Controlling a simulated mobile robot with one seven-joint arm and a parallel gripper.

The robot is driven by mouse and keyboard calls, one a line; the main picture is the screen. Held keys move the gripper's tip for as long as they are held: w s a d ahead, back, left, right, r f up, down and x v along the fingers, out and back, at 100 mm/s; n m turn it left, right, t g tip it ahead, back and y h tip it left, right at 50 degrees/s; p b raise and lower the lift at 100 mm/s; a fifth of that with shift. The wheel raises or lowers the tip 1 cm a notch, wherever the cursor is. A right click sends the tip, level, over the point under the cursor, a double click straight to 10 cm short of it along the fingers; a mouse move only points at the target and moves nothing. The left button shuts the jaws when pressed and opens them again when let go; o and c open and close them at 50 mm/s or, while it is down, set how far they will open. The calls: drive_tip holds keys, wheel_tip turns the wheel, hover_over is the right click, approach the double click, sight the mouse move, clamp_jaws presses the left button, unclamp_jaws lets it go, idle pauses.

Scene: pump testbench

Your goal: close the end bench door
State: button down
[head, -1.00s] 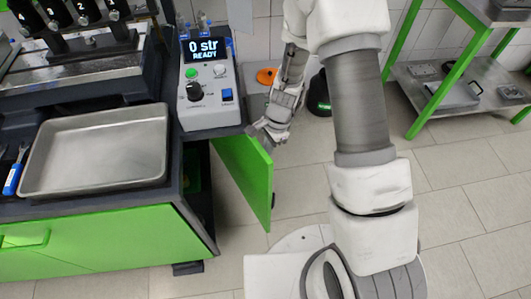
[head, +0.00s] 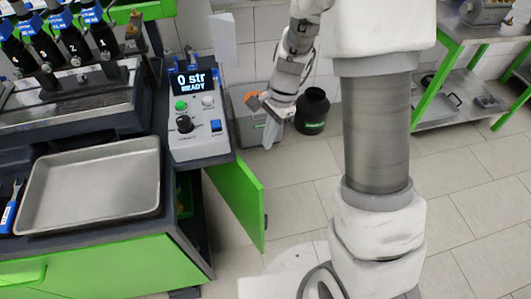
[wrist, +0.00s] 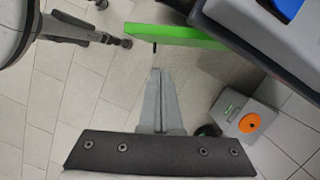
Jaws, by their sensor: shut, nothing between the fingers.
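The green end bench door (head: 238,205) stands open at the right end of the bench, swung out from its dark opening. In the wrist view the door (wrist: 175,37) shows nearly edge-on, with a small dark pin or handle at its side. My gripper (head: 270,140) is beyond the door in the head view, above the floor near the back wall. In the wrist view the fingers of my gripper (wrist: 160,73) are together and empty, pointing toward the door with a visible gap. The door's hinge side is partly hidden by the bench top.
The control box (head: 195,130) sits on the bench corner beside a metal tray (head: 92,178). A grey bin (head: 245,112) and a black container (head: 312,112) stand on the floor behind my gripper. A green-framed shelf (head: 440,85) is at right.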

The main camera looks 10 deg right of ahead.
drive_tip(key=s+d+f+b, duration=0.2)
drive_tip(key=s+d+b, duration=0.15)
drive_tip(key=b, duration=0.25)
drive_tip(key=s+a+f+b, duration=0.3)
drive_tip(key=a+f+b, duration=0.1)
drive_tip(key=f, duration=0.5)
drive_tip(key=shift+s+b, duration=0.25)
drive_tip(key=shift+b, duration=0.15)
drive_tip(key=shift+a, duration=0.15)
